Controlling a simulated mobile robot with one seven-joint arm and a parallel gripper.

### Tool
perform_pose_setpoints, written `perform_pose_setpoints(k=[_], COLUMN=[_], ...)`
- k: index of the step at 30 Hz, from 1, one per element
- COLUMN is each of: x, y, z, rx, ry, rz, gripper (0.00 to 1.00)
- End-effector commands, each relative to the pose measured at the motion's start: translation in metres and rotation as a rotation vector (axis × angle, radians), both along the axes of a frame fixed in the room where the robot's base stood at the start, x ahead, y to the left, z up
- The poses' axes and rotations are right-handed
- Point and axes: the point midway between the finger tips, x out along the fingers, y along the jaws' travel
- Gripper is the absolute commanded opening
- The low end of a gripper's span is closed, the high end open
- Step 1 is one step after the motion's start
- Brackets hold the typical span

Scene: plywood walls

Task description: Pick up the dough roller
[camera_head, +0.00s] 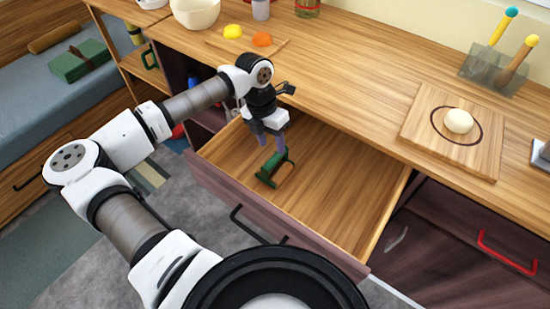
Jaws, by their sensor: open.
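A dark green object, which looks like the dough roller (268,172), lies in the open wooden drawer (345,195), toward its left side. It has a bar-shaped body and a frame-like handle. My gripper (269,143) points down into the drawer, just above and behind the roller's upper end. Its two grey fingers are apart with nothing clearly between them. I cannot tell whether a fingertip touches the roller.
The counter (360,75) runs behind the drawer. It carries a wooden board (425,120) with a pale dough ball (459,121), a clear holder (493,75) with colored-tipped tools, and a cream bowl (196,12). The rest of the drawer looks empty.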

Motion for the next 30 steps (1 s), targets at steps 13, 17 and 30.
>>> perform_pose_setpoints(k=[13, 17, 30], x=[-0.011, -0.013, -0.014], y=[-0.007, -0.009, -0.009], z=[-0.040, -0.059, -0.070], rx=[-0.006, -0.005, -0.003], ry=[0.003, 0.001, -0.002], rz=[-0.001, 0.000, 0.000], gripper=[0.46, 0.46, 0.33])
